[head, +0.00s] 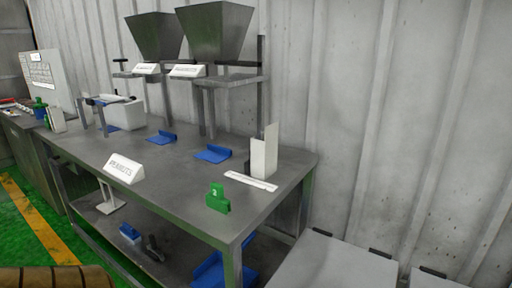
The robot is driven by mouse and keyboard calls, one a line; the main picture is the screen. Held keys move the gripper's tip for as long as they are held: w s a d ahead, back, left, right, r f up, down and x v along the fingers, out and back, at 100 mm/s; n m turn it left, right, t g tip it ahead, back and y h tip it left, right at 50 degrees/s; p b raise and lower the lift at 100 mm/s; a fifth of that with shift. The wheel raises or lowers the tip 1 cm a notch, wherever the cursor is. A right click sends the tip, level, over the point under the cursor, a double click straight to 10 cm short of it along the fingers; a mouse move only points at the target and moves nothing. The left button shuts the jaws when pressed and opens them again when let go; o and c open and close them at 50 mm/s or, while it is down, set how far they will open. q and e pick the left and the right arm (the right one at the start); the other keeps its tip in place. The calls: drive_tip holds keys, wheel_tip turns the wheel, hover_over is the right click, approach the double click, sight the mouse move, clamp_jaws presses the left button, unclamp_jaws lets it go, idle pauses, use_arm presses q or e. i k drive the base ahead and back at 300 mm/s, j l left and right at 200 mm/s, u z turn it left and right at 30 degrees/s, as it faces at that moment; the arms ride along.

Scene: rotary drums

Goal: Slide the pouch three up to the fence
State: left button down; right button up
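A small green piece marked with a 3 (217,199) stands near the front right corner of the grey metal table; I cannot tell whether it is pouch three itself or a number marker. A flat white strip (250,181) lies on the tabletop behind it and to its right. A white upright angled panel (263,157) stands just behind the strip, apart from the green piece. I cannot tell which of these is the fence. Neither of my grippers is in view.
The table (170,178) also bears a white PEANUTS sign (124,168), blue scoop-like pieces (213,154) and a white box (128,111). Two dark hoppers (214,32) stand at the back. A lower shelf holds blue items (130,232). Grey lids (334,264) stand at right. Green floor is at left.

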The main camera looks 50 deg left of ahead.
sight(263, 146)
drive_tip(key=k+j, duration=0.1)
drive_tip(key=j, duration=0.35)
drive_tip(key=k+j, duration=0.1)
drive_tip(key=j, duration=0.35)
drive_tip(key=k+j, duration=0.1)
drive_tip(key=j, duration=0.3)
drive_tip(key=k+j+u, duration=0.1)
drive_tip(key=j, duration=0.35)
drive_tip(key=k+j, duration=0.1)
drive_tip(key=j, duration=0.35)
